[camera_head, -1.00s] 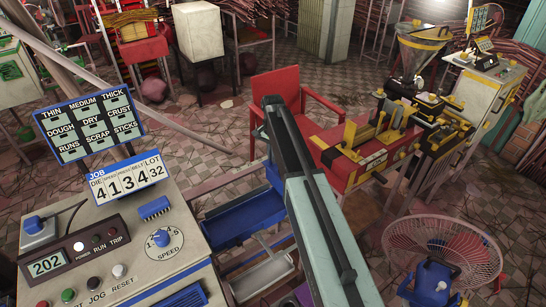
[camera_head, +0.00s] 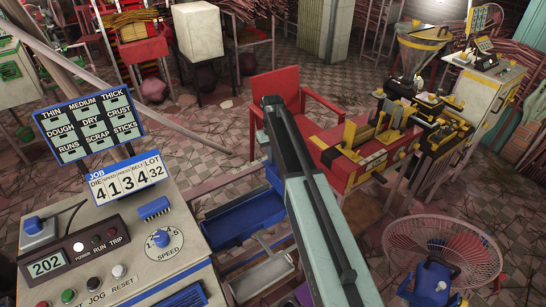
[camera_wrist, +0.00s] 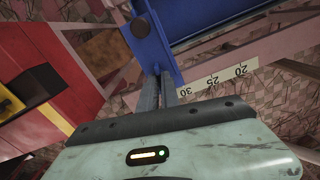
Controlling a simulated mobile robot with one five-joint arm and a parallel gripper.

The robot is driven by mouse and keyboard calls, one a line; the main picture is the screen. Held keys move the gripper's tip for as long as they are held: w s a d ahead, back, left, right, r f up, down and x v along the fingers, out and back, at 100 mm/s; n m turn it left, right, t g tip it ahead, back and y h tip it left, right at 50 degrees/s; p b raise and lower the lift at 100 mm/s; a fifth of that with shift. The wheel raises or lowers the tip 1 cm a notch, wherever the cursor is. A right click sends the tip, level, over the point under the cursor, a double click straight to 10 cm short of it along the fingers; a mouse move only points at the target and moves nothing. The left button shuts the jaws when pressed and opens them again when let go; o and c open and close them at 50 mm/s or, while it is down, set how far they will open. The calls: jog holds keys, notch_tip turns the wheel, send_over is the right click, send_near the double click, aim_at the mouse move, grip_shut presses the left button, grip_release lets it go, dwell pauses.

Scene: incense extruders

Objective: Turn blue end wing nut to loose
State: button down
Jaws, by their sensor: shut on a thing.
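In the wrist view, my gripper (camera_wrist: 158,84) has its two grey fingers close together at the lower edge of a blue end piece (camera_wrist: 166,50). The fingers are shut on the blue end wing nut, which is mostly hidden between the tips. A dark round knob (camera_wrist: 143,28) sits on the blue piece, above and left of the fingertips. In the head view my arm covers the gripper and the nut. A blue tray (camera_head: 240,222) shows left of the arm.
A pale rail with a number scale (camera_wrist: 212,82) runs right of the fingers. A red and yellow machine (camera_wrist: 38,85) is at the left of the wrist view. In the head view, a control console (camera_head: 130,240) stands left and a caged fan (camera_head: 443,245) lower right.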

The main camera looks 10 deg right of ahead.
jog(key=n, duration=0.7)
jog(key=shift+w, duration=0.1)
jog(key=n, duration=0.6)
jog(key=shift+n, duration=0.4)
jog(key=c, duration=1.6)
grip_release()
